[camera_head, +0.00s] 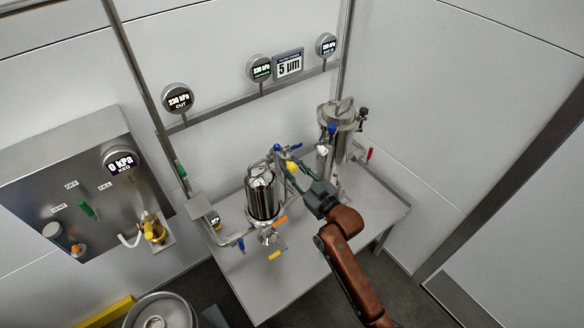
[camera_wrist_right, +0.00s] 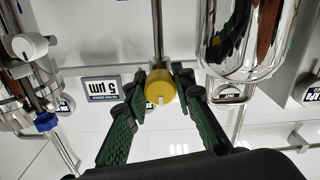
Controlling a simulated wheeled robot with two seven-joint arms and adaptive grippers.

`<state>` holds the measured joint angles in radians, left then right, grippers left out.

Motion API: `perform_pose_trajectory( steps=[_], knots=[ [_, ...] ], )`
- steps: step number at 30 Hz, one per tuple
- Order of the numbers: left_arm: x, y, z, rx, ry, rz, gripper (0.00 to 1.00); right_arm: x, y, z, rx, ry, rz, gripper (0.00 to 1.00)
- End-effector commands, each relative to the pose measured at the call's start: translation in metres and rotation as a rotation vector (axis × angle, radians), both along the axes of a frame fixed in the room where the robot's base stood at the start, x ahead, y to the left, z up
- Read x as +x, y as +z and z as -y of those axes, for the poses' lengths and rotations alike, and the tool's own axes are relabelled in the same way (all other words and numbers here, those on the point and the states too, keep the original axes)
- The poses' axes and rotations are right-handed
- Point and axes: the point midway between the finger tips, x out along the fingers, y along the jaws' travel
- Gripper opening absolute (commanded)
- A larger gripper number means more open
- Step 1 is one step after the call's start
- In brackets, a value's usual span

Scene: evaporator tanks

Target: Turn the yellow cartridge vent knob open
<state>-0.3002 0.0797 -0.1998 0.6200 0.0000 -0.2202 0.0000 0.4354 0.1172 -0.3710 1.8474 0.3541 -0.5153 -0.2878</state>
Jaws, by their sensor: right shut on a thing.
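The yellow cartridge vent knob (camera_head: 291,168) sits between the two steel housings. In the right wrist view the round yellow knob (camera_wrist_right: 160,88) is at the centre, with a small white mark on its face, in front of a vertical steel pipe. My right gripper (camera_head: 296,172) reaches it from the lower right. In the wrist view its green fingers (camera_wrist_right: 164,82) are closed on the knob from both sides, their tips touching its sides. Part of the knob is hidden by the fingers in the head view. My left gripper is not in view.
A polished filter housing (camera_head: 262,195) stands left of the knob, and a taller steel housing (camera_head: 338,140) stands to its right. Blue, orange and red handles are close by. A 5 µm sign (camera_head: 289,64) and gauges hang behind. The table's front right (camera_head: 310,270) is clear.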

Motion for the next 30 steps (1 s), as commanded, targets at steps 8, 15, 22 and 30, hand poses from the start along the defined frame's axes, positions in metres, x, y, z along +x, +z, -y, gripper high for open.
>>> perform_pose_trajectory(
  steps=[8,15,22,30],
  knots=[
    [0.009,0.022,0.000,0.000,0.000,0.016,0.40,0.000,0.005,0.000,0.096,-0.001,-0.072,0.00],
    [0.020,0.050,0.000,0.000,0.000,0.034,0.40,-0.001,0.006,0.000,0.260,-0.001,-0.191,0.00],
    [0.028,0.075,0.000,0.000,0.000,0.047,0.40,0.000,0.006,0.000,0.439,-0.002,-0.319,0.00],
    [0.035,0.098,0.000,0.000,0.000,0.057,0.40,0.000,0.004,0.000,0.647,-0.002,-0.471,0.00]
  ],
)
